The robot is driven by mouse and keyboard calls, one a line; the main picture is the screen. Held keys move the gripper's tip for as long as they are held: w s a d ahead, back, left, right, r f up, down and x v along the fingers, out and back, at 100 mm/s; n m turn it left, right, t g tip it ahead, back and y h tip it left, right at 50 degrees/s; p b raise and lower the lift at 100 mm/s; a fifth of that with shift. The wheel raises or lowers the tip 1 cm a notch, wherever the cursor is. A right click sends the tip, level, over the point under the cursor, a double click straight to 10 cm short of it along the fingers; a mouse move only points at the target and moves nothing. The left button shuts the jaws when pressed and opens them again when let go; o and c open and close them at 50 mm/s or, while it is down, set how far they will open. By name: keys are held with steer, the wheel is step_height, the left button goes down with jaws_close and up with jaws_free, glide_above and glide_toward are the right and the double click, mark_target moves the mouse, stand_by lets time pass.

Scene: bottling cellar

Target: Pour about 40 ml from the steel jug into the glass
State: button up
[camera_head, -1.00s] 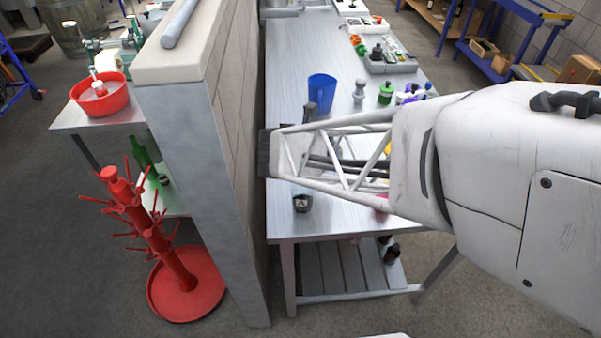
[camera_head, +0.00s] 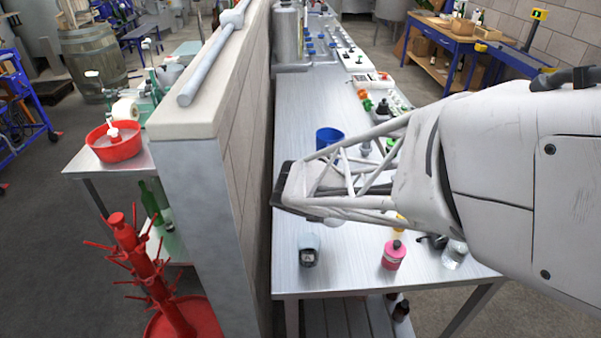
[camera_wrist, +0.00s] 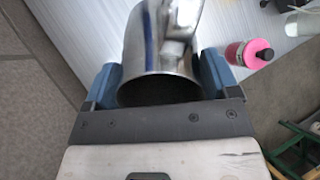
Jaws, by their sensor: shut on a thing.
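In the wrist view my gripper (camera_wrist: 158,76) is shut on the steel jug (camera_wrist: 143,48), with a blue finger on each side. The jug's round rim and dark inside face the camera; I cannot make out any liquid. In the head view my arm hides the fingers and most or all of the jug. A clear vessel (camera_head: 455,255), perhaps the glass, stands near the right front corner of the steel bench (camera_head: 345,277). I cannot tell how full it is. The gripper's distance from it is unclear.
A pink bottle (camera_head: 393,257) with a dark cap stands left of the clear vessel. A blue jug (camera_head: 328,137) and several small items stand farther back. A tiled wall (camera_head: 258,120) borders the bench's left.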

steer(key=shift+w, duration=0.1)
steer(key=shift+w+d+f+g+y, duration=0.25)
steer(key=shift+f+g+y, duration=0.05)
steer(key=shift+f+g, duration=0.15)
steer(key=shift+w+d+f+g+y, duration=0.2)
steer(key=shift+f+g+y, duration=0.1)
steer(key=shift+f+g, duration=0.1)
steer(key=shift+w+d+f+g+y, duration=0.15)
steer(key=shift+w+f+g+y, duration=0.05)
steer(key=shift+f, duration=0.35)
steer(key=shift+w+d+f+g+y, duration=0.15)
steer(key=shift+f+g+y, duration=0.1)
steer(key=shift+f, duration=0.25)
steer(key=shift+w+d+f+g+y, duration=0.1)
steer(key=shift+w+f+g+y, duration=0.1)
steer(key=shift+f, duration=0.35)
steer(key=shift+w+d, duration=0.1)
steer(key=shift+w+d+f+g+y+b, duration=0.1)
steer(key=shift+w+d+g+y+b, duration=0.25)
steer(key=shift+g+y, duration=0.35)
steer(key=shift+w+d+f+g+y, duration=0.25)
steer(key=shift+w+g+y, duration=0.15)
steer(key=shift+g, duration=0.4)
steer(key=shift+w, duration=0.1)
